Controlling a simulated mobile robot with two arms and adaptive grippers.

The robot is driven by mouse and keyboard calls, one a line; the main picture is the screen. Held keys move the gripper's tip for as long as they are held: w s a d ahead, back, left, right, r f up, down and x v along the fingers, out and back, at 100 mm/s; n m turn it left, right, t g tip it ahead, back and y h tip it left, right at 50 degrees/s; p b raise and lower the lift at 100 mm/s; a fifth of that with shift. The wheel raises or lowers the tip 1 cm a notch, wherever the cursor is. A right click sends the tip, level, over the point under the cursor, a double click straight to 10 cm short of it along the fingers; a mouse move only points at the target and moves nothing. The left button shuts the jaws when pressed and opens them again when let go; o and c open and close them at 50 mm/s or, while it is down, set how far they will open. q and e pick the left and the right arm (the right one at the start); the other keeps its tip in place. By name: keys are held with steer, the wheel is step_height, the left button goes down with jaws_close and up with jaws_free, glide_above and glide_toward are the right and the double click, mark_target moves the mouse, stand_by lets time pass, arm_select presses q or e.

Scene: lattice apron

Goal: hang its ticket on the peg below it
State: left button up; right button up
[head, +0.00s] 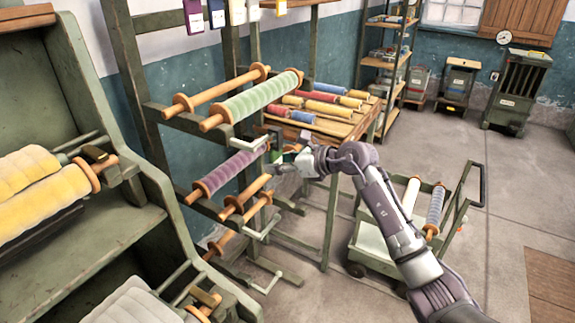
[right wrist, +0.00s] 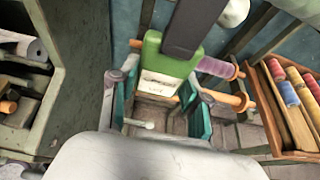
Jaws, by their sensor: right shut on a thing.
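A ticket with a green top and a pale printed lower part (right wrist: 158,82) is between the teal-padded fingers of my right gripper (right wrist: 155,105) in the right wrist view. In the head view my right gripper (head: 280,158) is at the right end of the rack, beside the purple roll (head: 232,171); the ticket there is small and mostly hidden. A pale peg (right wrist: 140,124) shows beyond and below the ticket in the right wrist view. In the head view pale bent pegs stick out from the rack's end, one below the gripper (head: 262,232). My left gripper is not in view.
A green roll (head: 258,98) lies on the rack above the gripper, and bare wooden rollers (head: 245,198) lie below. A cart (head: 385,246) with rolls stands at right. A table (head: 335,127) with several coloured rolls is behind. Floor beyond the cart is clear.

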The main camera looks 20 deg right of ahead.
steer(key=shift+w+a, duration=0.7)
steer(key=shift+w, duration=0.15)
steer(key=shift+w+f, duration=0.1)
steer(key=shift+f, duration=0.1)
steer(key=shift+f+b, duration=0.5)
steer(key=shift+b, duration=0.05)
steer(key=o, duration=1.2)
